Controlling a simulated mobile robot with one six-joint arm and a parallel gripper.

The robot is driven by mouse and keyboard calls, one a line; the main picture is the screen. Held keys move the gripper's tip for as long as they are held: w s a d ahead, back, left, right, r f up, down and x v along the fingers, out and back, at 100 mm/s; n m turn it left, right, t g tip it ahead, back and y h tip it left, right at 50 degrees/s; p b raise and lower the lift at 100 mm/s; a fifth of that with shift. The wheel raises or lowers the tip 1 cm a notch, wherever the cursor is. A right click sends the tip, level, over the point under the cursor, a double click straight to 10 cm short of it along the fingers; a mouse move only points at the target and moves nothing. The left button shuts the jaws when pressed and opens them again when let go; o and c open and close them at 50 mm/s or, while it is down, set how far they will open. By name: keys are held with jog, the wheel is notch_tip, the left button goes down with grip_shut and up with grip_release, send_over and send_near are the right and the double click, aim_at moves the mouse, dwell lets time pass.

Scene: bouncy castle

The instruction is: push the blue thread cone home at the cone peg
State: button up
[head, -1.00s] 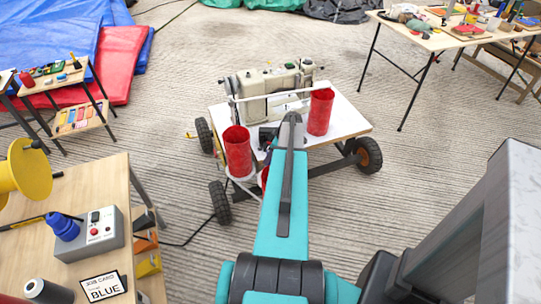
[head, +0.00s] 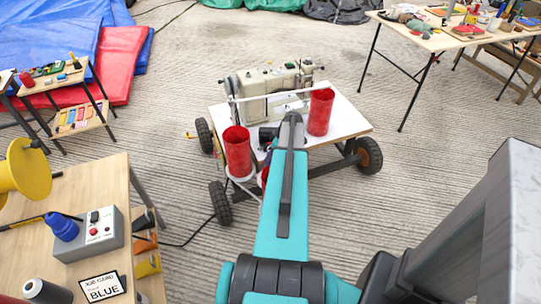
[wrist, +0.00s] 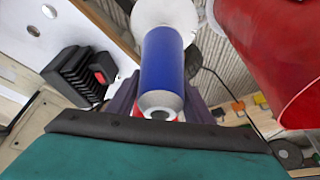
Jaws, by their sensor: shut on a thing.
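The blue thread cone (wrist: 162,65) fills the middle of the wrist view, its pale grey end towards the camera. A white round disc (wrist: 165,12) shows at its far end; I cannot tell whether they touch. My gripper (wrist: 160,104) is shut on the blue cone, with dark finger parts on both sides. In the head view my arm hides the blue cone and my fingertips. The cone peg is not clearly visible, so I cannot tell how far the cone sits on it.
Red cylinders (head: 237,150) (head: 320,111) stand close on both sides of my arm's end; one looms at right in the wrist view (wrist: 275,45). A sewing machine (head: 268,88) stands behind on the wheeled white table (head: 348,122). A workbench (head: 100,185) is at left.

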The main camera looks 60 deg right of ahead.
jog(key=shift+f+b, duration=2.6)
jog(key=shift+f, duration=1.15)
dwell(2.3)
jog(key=o, duration=1.3)
jog(key=shift+r, duration=0.1)
jog(key=v, duration=1.3)
jog(key=shift+r, duration=0.3)
